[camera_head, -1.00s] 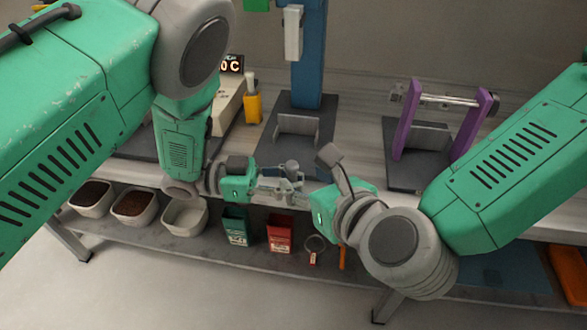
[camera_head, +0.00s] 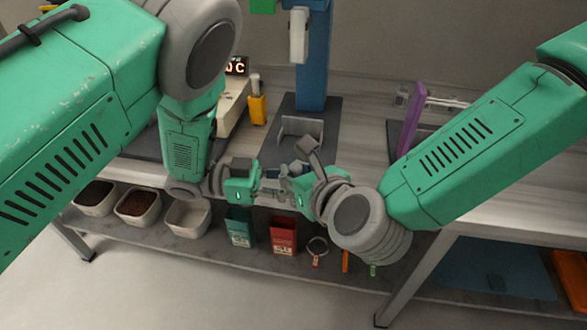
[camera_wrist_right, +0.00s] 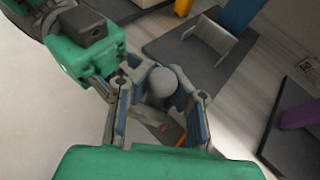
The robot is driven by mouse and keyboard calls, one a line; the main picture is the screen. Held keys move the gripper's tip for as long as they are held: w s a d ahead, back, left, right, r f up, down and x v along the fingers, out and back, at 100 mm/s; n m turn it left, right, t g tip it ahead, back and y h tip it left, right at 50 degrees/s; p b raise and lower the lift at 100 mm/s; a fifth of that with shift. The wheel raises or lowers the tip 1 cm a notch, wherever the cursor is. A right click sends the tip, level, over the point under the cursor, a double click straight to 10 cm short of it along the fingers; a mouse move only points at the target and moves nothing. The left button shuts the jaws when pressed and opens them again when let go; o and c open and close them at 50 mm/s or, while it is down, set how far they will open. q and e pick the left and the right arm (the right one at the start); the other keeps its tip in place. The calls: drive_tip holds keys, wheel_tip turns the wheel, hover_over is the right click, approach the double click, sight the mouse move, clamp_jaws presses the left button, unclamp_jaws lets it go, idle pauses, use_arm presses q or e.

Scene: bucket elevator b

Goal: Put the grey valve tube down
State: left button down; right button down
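A grey rounded part, which looks like the end of the grey valve tube (camera_wrist_right: 161,84), shows between the fingers of my right gripper (camera_wrist_right: 161,108) in the right wrist view. These fingers stand wide apart on either side of it; no clear squeeze shows. In the head view my right gripper (camera_head: 300,182) faces my left gripper (camera_head: 274,187), and their fingers overlap in front of the bench edge. The left fingers reach the same grey part, but their closure is hidden. The tube's full length cannot be made out.
On the bench (camera_head: 362,112) are a dark plate with a grey bracket (camera_head: 301,127), a blue column (camera_head: 312,65), and a purple stand (camera_head: 411,118) at right. The shelf below holds white bins (camera_head: 187,217), a green box (camera_head: 240,228) and a red box (camera_head: 283,236).

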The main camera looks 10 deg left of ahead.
use_arm(q)
drive_tip(key=c, duration=1.6)
unclamp_jaws()
drive_tip(key=shift+o, duration=0.2)
drive_tip(key=a, duration=1.2)
drive_tip(key=s+a+f+n+t+y, duration=0.25)
drive_tip(key=f+n+y, duration=0.35)
drive_tip(key=f, duration=0.3)
drive_tip(key=s+a+f+n+t+y, duration=0.2)
drive_tip(key=f+n+t+y, duration=0.3)
drive_tip(key=f, duration=0.4)
drive_tip(key=s+a+f+n+g+y, duration=0.2)
drive_tip(key=s+g+y, duration=0.1)
drive_tip(key=s, duration=0.7)
drive_tip(key=s+a+f+n+g+y, duration=0.2)
drive_tip(key=s+a+n+g+y, duration=0.1)
drive_tip(key=s, duration=0.8)
drive_tip(key=shift+f+n+g+y, duration=0.35)
drive_tip(key=shift+g+y, duration=0.15)
drive_tip(key=shift+g, duration=0.55)
